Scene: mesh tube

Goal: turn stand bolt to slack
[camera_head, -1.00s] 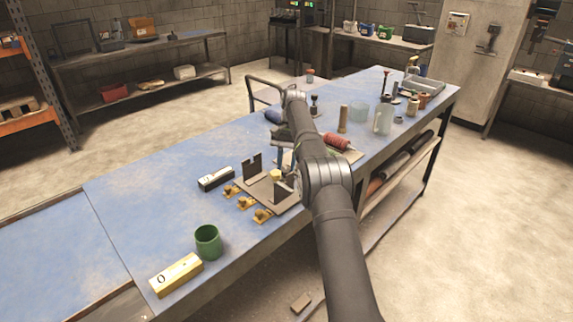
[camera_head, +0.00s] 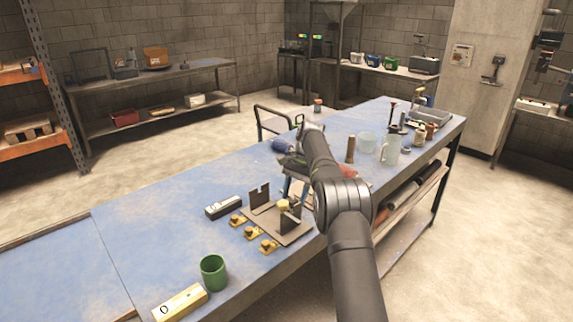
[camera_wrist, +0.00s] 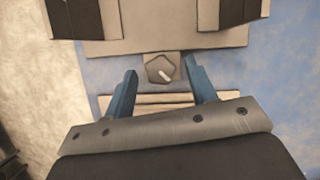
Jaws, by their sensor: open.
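The stand is a brown plate (camera_head: 275,226) with two dark uprights, the left one notched (camera_head: 260,195), near the front edge of the blue bench. In the wrist view, its plate (camera_wrist: 160,40) spans the top of the picture. A grey-brown hex bolt head (camera_wrist: 159,69) with a short white mark sits at the plate's lower edge. My gripper (camera_wrist: 160,74) is open, its two blue fingers on either side of the bolt head, with visible gaps. In the head view my gripper (camera_head: 297,187) is just behind the stand, partly hidden by my arm.
Several brass pieces (camera_head: 252,232) lie in front of the stand, and a black-and-white block (camera_head: 223,207) lies to its left. A green cup (camera_head: 214,272) and yellow box (camera_head: 180,303) stand nearer. Bottles and jars (camera_head: 390,148) crowd the far right. The left bench is clear.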

